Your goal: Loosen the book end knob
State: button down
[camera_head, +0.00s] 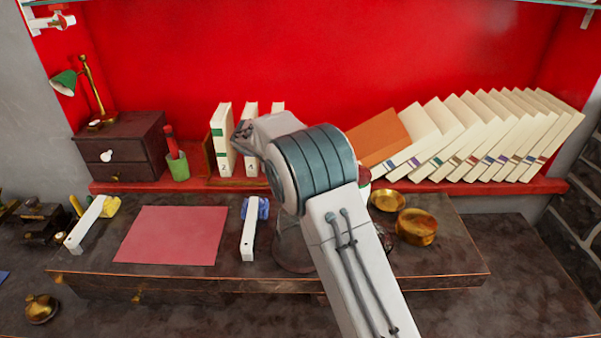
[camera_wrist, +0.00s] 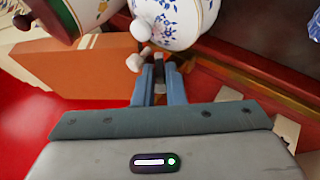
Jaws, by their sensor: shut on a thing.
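In the wrist view, the two blue-grey fingers of my gripper (camera_wrist: 159,74) are closed in around a small dark part. It appears to belong to the book end knob (camera_wrist: 136,62), whose small white end shows just beyond the left fingertip. How firmly the fingers press on it is hard to see. An orange-brown block (camera_wrist: 85,72) lies left of the fingers. It also shows in the head view (camera_head: 378,140), against the leaning books. In the head view my arm hides the gripper and the knob.
A white teapot with blue flowers (camera_wrist: 178,20) is very close beyond the fingers. Leaning books (camera_head: 490,135) fill the right of the red shelf; a few upright books (camera_head: 222,140) stand left of my arm. Brass bowls (camera_head: 416,227) stand on the desk below.

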jog(key=shift+f, duration=0.1)
dwell(0.5)
jog(key=c, duration=1.5)
grip_release()
jog(key=shift+c, duration=0.2)
jog(key=v, duration=1.4)
jog(key=shift+a+f+b, duration=0.15)
jog(key=shift+f+b, duration=0.05)
jog(key=shift+b, duration=0.25)
